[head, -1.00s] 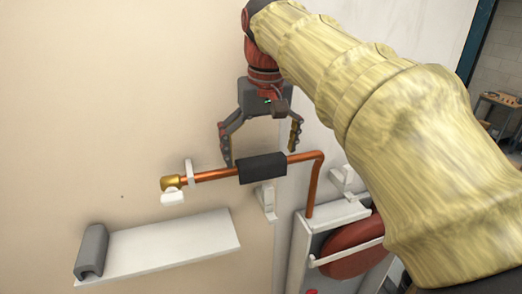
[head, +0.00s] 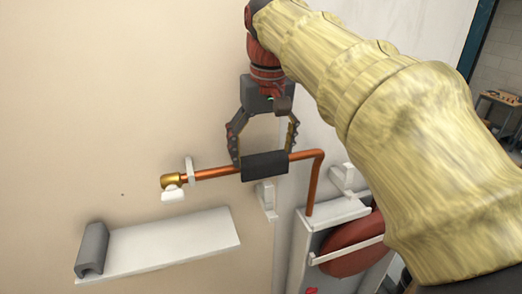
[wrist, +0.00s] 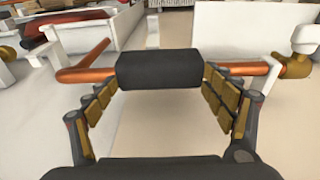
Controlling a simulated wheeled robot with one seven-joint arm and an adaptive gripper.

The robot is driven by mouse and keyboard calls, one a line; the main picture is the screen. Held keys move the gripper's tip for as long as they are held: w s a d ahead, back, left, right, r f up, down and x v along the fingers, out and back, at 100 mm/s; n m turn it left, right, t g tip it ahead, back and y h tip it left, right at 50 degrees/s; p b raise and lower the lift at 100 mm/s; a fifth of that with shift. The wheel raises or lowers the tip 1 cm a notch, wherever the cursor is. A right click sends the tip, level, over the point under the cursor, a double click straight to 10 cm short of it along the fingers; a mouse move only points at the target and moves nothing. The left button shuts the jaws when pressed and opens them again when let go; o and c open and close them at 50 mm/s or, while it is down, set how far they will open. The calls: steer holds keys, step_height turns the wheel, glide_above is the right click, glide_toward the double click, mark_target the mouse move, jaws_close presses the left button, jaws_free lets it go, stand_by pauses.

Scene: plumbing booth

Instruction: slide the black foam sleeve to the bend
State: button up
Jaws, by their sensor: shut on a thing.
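The black foam sleeve (head: 264,166) sits around the straight run of the copper pipe (head: 212,174), a short way left of the bend (head: 319,153) in the head view. A short length of bare copper shows between the sleeve and the bend. My gripper (head: 264,158) comes from above and is shut on the sleeve, one finger at each end of it. In the wrist view the sleeve (wrist: 160,69) lies between the padded fingers, and the bend (wrist: 62,76) is at the left.
A brass fitting (head: 171,181) ends the pipe at the left. White clips (head: 190,170) and a bracket (head: 266,201) are along the wall. A white shelf (head: 170,245) with a grey foam piece (head: 92,250) is below. A red reel (head: 352,249) is below right.

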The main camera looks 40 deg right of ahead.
mark_target(293, 154)
steer(key=shift+s+d+r, duration=0.1)
steer(key=shift+s+d, duration=0.25)
steer(key=shift+d, duration=0.8)
steer(key=shift+s+d+f, duration=0.1)
steer(key=shift+s+d, duration=0.2)
steer(key=shift+d, duration=0.85)
steer(key=shift+s+d+r, duration=0.1)
steer(key=shift+s+d, duration=0.25)
steer(key=shift+d, duration=0.8)
steer(key=shift+d, duration=0.1)
steer(key=o, duration=1.2)
steer(key=r, duration=0.4)
steer(key=s+r, duration=0.1)
steer(key=r, duration=0.3)
steer(key=s+r, duration=0.1)
steer(key=r, duration=0.2)
steer(key=shift+s+a+r, duration=0.1)
steer(key=shift+a+r, duration=0.25)
steer(key=shift+r, duration=0.05)
